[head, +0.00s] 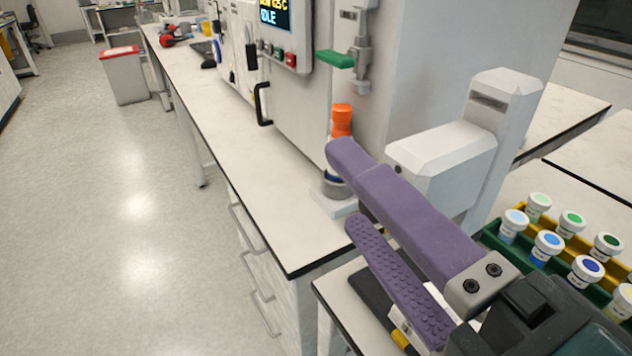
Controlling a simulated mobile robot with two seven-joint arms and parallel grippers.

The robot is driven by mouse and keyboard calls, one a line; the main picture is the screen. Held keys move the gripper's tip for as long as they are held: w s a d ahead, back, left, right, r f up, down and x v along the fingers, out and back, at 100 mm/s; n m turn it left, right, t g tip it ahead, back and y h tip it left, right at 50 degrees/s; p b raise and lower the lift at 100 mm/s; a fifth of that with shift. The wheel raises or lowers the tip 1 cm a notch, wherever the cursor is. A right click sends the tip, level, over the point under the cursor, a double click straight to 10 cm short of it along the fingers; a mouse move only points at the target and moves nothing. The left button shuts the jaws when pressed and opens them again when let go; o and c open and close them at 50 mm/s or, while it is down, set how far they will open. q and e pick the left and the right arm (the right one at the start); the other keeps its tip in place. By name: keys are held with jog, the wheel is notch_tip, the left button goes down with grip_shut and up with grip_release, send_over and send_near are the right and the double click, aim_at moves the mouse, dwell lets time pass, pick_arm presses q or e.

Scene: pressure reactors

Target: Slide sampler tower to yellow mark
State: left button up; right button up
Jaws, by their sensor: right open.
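What looks like the sampler tower (497,140) is a white column with a boxy arm reaching left, right of centre in the head view. My right gripper (350,188) is in front of it, with two purple fingers pointing up and left. The fingers are open and apart, with nothing seen between them. The gripper hides the tower's lower part and foot. A small yellow patch (400,340) shows low beside the lower finger; I cannot tell if it is the yellow mark. My left gripper is out of view.
An orange-capped bottle (342,120) stands behind the upper fingertip, partly hidden. A reactor cabinet with a green-handled valve (336,59) and a black door handle (262,103) stands on the long bench (250,160). Several capped vials (548,246) stand in racks at right.

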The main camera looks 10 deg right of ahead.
aim_at(371, 219)
jog(key=d+f+m+h+b, duration=0.4)
jog(key=f+m+b, duration=0.1)
jog(key=f, duration=0.4)
jog(key=shift+m+t+h, duration=0.3)
jog(key=shift+m+h, duration=0.2)
jog(key=w, duration=0.3)
jog(key=w+p, duration=0.1)
jog(key=w, duration=0.2)
jog(key=w+p, duration=0.1)
jog(key=w, duration=0.1)
jog(key=shift+w+d+r, duration=0.1)
jog(key=shift+w+d, duration=0.2)
jog(key=shift+w, duration=0.6)
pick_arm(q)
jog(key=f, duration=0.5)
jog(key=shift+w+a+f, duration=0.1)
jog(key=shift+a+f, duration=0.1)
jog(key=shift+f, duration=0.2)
pick_arm(e)
grip_shut()
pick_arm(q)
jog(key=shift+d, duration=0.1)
